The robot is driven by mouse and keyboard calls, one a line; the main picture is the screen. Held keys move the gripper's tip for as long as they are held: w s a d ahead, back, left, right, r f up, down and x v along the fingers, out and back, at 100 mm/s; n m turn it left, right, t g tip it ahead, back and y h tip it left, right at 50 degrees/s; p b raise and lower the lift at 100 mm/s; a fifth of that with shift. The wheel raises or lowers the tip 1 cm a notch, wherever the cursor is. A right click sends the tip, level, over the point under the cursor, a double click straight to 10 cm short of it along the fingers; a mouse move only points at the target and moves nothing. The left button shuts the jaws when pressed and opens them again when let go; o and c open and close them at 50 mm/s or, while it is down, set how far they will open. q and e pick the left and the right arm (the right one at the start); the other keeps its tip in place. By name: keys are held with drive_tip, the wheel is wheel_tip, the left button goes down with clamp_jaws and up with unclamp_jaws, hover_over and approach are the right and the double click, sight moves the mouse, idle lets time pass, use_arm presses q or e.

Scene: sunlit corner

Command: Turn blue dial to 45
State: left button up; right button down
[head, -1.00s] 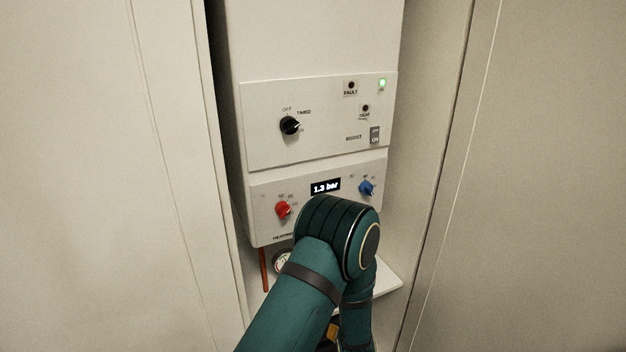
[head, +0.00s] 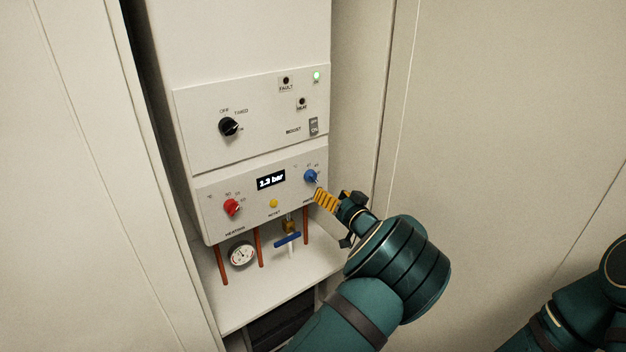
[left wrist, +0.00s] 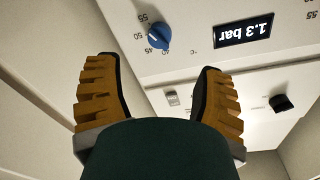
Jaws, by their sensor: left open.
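The blue dial (head: 311,177) is on the right of the lower white control panel (head: 222,187). In the left wrist view the dial (left wrist: 158,36) shows upside down, with 40, 45, 50 and 55 printed around it. Its white mark seems to point to about 50 or between 45 and 50; I cannot tell exactly. My left gripper (head: 324,199), with orange ridged fingers, is open just below and right of the dial. In the left wrist view the open fingers (left wrist: 155,66) are spread wide, with the dial beyond the gap, and appear not to touch it.
A red dial (head: 231,207), a display reading 1.3 bar (head: 271,180) and a yellow button (head: 273,203) share the panel. A black knob (head: 229,127) is above. Pipes, a gauge (head: 242,253) and a blue valve handle (head: 287,239) are below. Walls flank the unit.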

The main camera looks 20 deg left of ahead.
sight(314, 180)
use_arm(q)
drive_tip(key=x, duration=0.9)
drive_tip(key=shift+w+a, duration=0.3)
clamp_jaws()
